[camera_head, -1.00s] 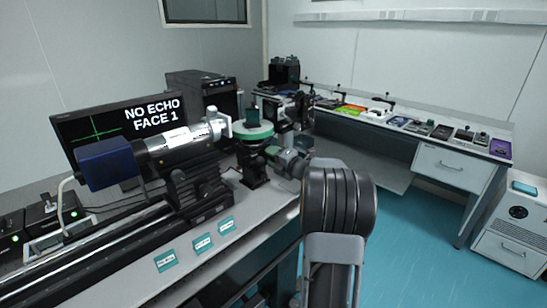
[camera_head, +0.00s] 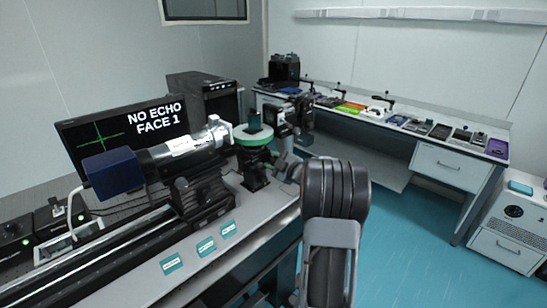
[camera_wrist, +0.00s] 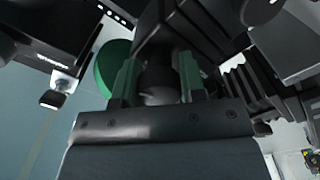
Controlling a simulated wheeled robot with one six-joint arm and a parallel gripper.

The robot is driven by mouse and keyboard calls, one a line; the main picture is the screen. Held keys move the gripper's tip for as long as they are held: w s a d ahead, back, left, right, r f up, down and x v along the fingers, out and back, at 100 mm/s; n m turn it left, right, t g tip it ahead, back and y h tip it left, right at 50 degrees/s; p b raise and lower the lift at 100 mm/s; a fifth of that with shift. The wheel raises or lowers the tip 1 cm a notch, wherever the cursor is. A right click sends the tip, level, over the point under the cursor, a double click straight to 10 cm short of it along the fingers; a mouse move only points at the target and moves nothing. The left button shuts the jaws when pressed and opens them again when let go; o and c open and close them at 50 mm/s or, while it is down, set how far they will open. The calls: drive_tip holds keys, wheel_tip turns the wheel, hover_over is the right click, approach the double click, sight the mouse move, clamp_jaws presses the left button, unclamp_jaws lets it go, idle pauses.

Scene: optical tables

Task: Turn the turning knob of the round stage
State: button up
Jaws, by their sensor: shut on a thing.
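The round stage (camera_head: 256,141) has a green-rimmed top and stands on a dark post at the end of the bench, with a small dark green block (camera_head: 254,123) on it. Its green rim also shows in the wrist view (camera_wrist: 113,68). My gripper (camera_wrist: 158,80) has a green-padded finger on each side of the dark turning knob (camera_wrist: 158,76) and is shut on it. The fingers partly hide the knob. In the head view my gripper (camera_head: 280,164) is small and beside the stage's lower right side, and the knob cannot be made out.
A silver cylinder with a blue end (camera_head: 112,173) lies on a black rail left of the stage. A monitor (camera_head: 90,142) behind it reads "NO ECHO FACE 1". Black optical mounts (camera_head: 300,115) stand close right of the stage. Blue floor (camera_head: 420,220) is open at right.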

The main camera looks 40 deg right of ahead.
drive_tip(key=m+p, duration=0.3)
drive_tip(key=m, duration=0.2)
drive_tip(key=shift+r+m, duration=0.15)
drive_tip(key=shift+m, duration=0.15)
drive_tip(key=m+p, duration=0.4)
drive_tip(key=m, duration=0.1)
drive_tip(key=m+p, duration=0.3)
drive_tip(key=m, duration=0.2)
drive_tip(key=shift+d+m, duration=0.1)
drive_tip(key=shift+m, duration=0.3)
drive_tip(key=m+p, duration=0.3)
drive_tip(key=m, duration=0.2)
drive_tip(key=shift+m, duration=0.3)
drive_tip(key=o, duration=0.9)
drive_tip(key=shift+f, duration=0.2)
drive_tip(key=s+b, duration=0.1)
drive_tip(key=s, duration=0.3)
drive_tip(key=s+d+b, duration=0.1)
drive_tip(key=s, duration=0.4)
drive_tip(key=s+d, duration=0.1)
drive_tip(key=s, duration=0.3)
drive_tip(key=shift+s+d+b, duration=0.25)
drive_tip(key=shift+b, duration=0.15)
